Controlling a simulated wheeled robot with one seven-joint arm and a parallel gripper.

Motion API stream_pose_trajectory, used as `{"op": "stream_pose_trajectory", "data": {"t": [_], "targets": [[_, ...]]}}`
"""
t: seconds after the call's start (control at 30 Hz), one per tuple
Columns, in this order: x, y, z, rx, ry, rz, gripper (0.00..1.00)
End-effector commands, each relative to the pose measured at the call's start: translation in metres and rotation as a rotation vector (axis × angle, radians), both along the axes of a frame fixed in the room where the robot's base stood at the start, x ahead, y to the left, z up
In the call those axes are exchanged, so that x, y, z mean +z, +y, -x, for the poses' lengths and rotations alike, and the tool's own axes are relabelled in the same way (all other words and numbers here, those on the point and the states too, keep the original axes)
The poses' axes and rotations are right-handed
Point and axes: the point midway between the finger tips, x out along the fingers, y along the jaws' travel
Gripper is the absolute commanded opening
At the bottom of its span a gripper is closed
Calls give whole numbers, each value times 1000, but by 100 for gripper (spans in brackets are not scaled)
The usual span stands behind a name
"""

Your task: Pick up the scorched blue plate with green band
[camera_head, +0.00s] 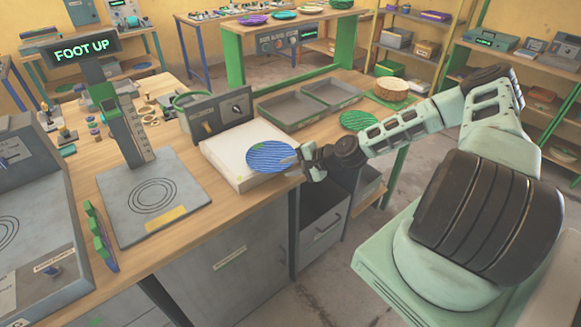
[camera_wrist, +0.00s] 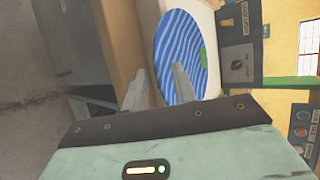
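A round blue plate (camera_head: 268,155) with pale wavy stripes lies on a white slab (camera_head: 222,150). It also shows in the wrist view (camera_wrist: 178,45), with a small green patch (camera_wrist: 203,57) on its right side. I cannot make out scorching. My gripper (camera_head: 292,165) is at the plate's right edge in the head view. In the wrist view my gripper's fingers (camera_wrist: 160,88) are apart, one over the plate's face and one beyond its near edge. The rim appears to lie between them; I cannot tell whether they touch it.
A grey control box (camera_head: 218,115) stands behind the slab. Two grey trays (camera_head: 290,108), a green plate (camera_head: 358,121) and a stack of pale discs (camera_head: 391,88) are farther along the bench. A "FOOT UP" press (camera_head: 130,135) stands left. The bench edge is near my gripper.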

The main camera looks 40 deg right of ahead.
Motion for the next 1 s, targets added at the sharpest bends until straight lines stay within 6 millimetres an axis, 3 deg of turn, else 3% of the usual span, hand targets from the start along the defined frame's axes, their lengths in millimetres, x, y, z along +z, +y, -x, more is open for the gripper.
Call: {"op": "stream_pose_trajectory", "data": {"t": [0.23, 0.37, 1.0], "targets": [[1, -2, 3, -1, -1, 0, 28], [8, -10, 14, -3, -1, 1, 28], [77, -66, 110, -5, -1, 2, 28]]}}
